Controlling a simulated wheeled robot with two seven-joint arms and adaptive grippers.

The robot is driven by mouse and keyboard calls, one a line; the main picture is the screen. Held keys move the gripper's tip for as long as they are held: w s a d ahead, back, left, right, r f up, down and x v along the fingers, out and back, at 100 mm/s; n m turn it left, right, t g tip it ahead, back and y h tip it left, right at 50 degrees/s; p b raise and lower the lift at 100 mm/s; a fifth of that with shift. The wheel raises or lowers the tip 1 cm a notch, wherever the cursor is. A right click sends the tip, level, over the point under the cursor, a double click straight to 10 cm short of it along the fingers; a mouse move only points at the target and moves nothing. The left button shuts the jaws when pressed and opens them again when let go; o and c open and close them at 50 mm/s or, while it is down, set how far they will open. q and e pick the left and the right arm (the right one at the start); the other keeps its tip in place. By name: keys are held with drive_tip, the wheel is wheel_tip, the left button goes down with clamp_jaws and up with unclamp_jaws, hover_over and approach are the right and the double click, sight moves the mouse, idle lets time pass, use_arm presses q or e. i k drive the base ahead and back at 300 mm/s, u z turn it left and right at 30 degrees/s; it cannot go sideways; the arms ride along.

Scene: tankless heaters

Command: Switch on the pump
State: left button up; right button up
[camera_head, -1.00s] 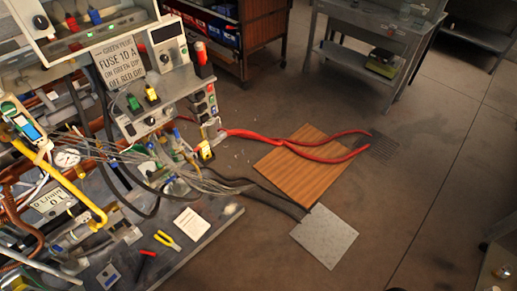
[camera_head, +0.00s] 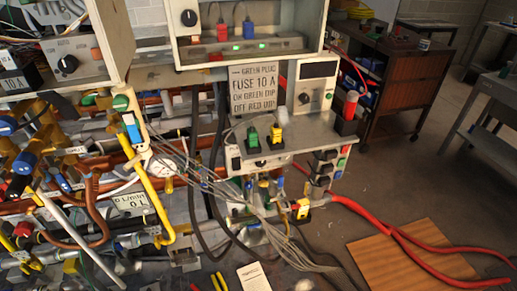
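I cannot tell which part is the pump or its switch. A white control box (camera_head: 316,88) with a black dial and dark display stands on a metal shelf (camera_head: 265,148). A red cylinder (camera_head: 350,104) on a black base is beside it. A green plug (camera_head: 252,136) and a yellow plug (camera_head: 275,137) are on the shelf. A sign (camera_head: 254,88) reads GREEN PLUG FUSE 10 A and more. An upper cabinet (camera_head: 250,62) holds a dial, a red plug (camera_head: 222,32), a blue plug (camera_head: 248,28) and green lights. Neither gripper is in view.
Pipes with valves and a yellow pipe (camera_head: 150,195) crowd the left. Loose wires hang below the shelf. Red hoses (camera_head: 375,220) cross a wooden board (camera_head: 400,262) on the floor. A brown cabinet (camera_head: 405,85) and grey table (camera_head: 490,115) stand behind. The right floor is mostly clear.

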sight(236, 162)
drive_tip(key=z, duration=0.25)
drive_tip(key=k, duration=0.65)
drive_tip(key=z, duration=0.6)
drive_tip(key=k, duration=0.7)
drive_tip(key=u, duration=0.3)
drive_tip(key=i, duration=0.5)
drive_tip(key=u, duration=0.7)
drive_tip(key=i, duration=1.35)
drive_tip(key=z, duration=0.8)
